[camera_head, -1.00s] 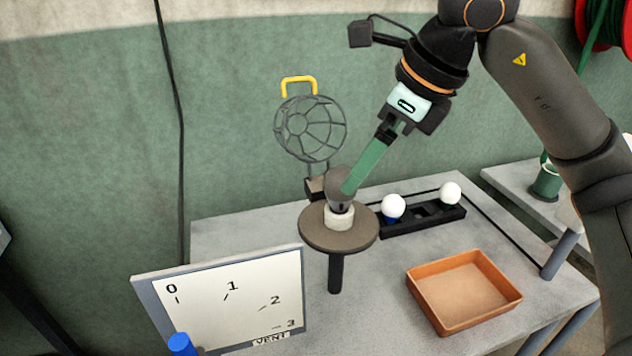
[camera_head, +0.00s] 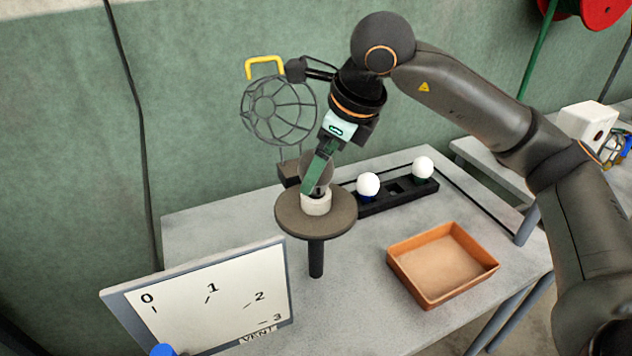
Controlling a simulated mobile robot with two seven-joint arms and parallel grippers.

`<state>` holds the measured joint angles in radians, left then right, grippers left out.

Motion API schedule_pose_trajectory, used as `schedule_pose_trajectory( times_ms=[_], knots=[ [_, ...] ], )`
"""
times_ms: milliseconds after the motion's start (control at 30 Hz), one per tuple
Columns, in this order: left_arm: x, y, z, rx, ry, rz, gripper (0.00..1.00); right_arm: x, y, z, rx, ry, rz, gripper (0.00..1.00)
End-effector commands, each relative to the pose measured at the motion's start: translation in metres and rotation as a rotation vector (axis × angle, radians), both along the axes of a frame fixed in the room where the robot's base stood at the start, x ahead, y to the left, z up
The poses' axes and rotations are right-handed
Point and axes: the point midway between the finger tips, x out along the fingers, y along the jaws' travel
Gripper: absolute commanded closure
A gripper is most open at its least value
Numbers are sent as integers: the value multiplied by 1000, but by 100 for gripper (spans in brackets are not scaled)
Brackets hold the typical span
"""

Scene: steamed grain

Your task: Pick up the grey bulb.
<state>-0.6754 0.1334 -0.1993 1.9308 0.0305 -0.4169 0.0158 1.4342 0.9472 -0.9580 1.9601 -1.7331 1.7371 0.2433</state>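The grey bulb (camera_head: 327,174) stands upright in a white socket (camera_head: 316,204) on a round brown-grey pedestal plate (camera_head: 290,214). My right gripper (camera_head: 314,182) comes down from the upper right, tilted, with its green fingers at the bulb. The near finger covers the middle of the bulb, and grey glass shows on both sides of it. The other finger is hidden, so I cannot tell whether the fingers are closed on the bulb or only around it. My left gripper is not in view.
A wire cage with a yellow handle (camera_head: 278,108) stands behind the bulb. A black rack (camera_head: 396,200) with two white bulbs is right of the pedestal. An empty orange tray (camera_head: 443,265) lies at front right. A dial board (camera_head: 205,300) stands at front left.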

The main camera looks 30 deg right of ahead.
Motion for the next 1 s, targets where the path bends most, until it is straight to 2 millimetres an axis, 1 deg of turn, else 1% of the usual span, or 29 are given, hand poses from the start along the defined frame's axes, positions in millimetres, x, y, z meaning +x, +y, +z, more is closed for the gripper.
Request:
schedule_pose_trajectory(
  times_ms=[33, 100, 200, 433, 467, 1000],
  knots=[
    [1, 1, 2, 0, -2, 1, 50, 3, 2, -8, 0, 5, 0, 0],
    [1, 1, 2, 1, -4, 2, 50, 7, 2, -15, 1, 3, 0, 0],
    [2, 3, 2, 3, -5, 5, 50, 10, 3, -22, 1, 3, 0, 0],
    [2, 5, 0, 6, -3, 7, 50, 10, 3, -23, 1, 1, 0, 0],
    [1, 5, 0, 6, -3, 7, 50, 10, 3, -23, 1, 1, 0, 2],
    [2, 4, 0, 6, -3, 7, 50, 10, 3, -22, 1, 0, 1, 63]
  ],
)
